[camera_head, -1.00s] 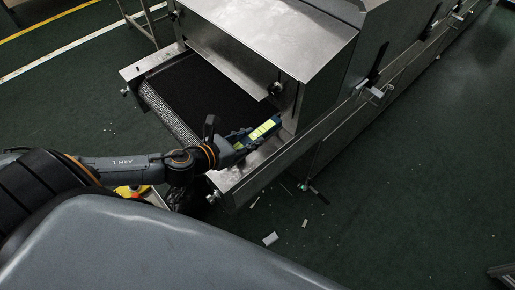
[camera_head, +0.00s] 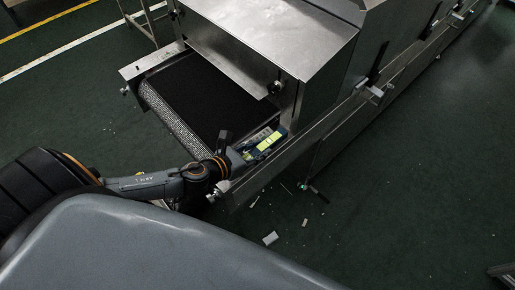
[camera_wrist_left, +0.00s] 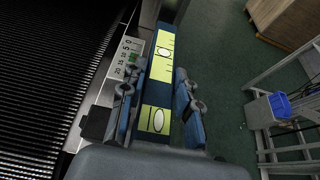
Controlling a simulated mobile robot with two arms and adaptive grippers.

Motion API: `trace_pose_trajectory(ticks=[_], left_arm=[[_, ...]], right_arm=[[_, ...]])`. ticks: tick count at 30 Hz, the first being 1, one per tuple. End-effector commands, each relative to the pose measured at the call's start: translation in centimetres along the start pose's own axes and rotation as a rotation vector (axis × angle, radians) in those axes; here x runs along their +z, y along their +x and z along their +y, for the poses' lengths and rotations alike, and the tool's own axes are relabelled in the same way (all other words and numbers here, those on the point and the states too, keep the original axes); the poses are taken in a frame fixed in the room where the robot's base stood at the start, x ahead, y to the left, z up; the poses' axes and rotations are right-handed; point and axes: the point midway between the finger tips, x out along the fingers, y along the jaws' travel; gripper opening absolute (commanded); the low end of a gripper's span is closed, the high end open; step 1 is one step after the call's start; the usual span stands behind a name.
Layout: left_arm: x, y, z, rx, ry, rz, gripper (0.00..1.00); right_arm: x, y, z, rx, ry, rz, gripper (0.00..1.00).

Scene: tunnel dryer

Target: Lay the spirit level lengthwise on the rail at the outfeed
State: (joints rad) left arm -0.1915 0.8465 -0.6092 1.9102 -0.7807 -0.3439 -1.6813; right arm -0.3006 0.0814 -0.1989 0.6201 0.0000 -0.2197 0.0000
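The spirit level (camera_head: 266,142) is a dark blue bar with yellow-green faces. In the head view my left gripper (camera_head: 244,151) is at the level's near end. The level lies roughly along the metal side rail (camera_head: 262,176) at the outfeed, low over it. Whether it touches the rail cannot be told. My right gripper is out of view.
A dark conveyor belt (camera_head: 205,97) lies beside the rail, under the steel dryer housing (camera_head: 265,35). A scale label (camera_wrist_left: 126,58) is by the level. Small scraps (camera_head: 270,238) lie on the green floor. The wrist view shows a metal frame with a blue bin (camera_wrist_left: 281,104).

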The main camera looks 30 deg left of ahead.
Motion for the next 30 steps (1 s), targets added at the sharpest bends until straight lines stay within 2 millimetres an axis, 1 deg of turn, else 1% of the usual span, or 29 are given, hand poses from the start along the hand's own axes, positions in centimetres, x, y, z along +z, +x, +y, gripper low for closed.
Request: trace_pose_trajectory(ticks=[1, 2, 3, 10, 13, 14, 17, 24, 30], left_arm=[[0.0, 0.0, 0.0, 0.0, 0.0, 0.0, 0.44], [0.0, 0.0, 0.0, 0.0, 0.0, 0.0, 0.5], [0.0, 0.0, 0.0, 0.0, 0.0, 0.0, 0.53], [0.0, 0.0, 0.0, 0.0, 0.0, 0.0, 0.53], [0.4, -0.2, 0.0, 0.0, 0.0, 0.0, 0.53], [0.2, -0.3, 0.0, 0.0, -0.001, 0.002, 0.53], [0.0, -1.3, 0.0, 0.0, 0.0, 0.003, 0.53], [-0.2, -5.4, 0.0, -0.001, 0.0, 0.006, 0.53], [-0.1, -8.4, -0.1, -0.002, 0.0, 0.006, 0.53]], right_arm=[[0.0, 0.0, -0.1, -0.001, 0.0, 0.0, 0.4], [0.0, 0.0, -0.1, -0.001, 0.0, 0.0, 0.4], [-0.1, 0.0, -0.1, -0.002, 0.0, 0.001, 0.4], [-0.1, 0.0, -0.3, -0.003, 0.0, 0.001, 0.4], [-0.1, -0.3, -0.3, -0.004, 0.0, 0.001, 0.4], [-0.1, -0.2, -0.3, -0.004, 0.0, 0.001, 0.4], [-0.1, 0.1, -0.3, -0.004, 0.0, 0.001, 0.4], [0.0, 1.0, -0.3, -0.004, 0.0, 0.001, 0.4], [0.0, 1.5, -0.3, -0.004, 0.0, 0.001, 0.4]])
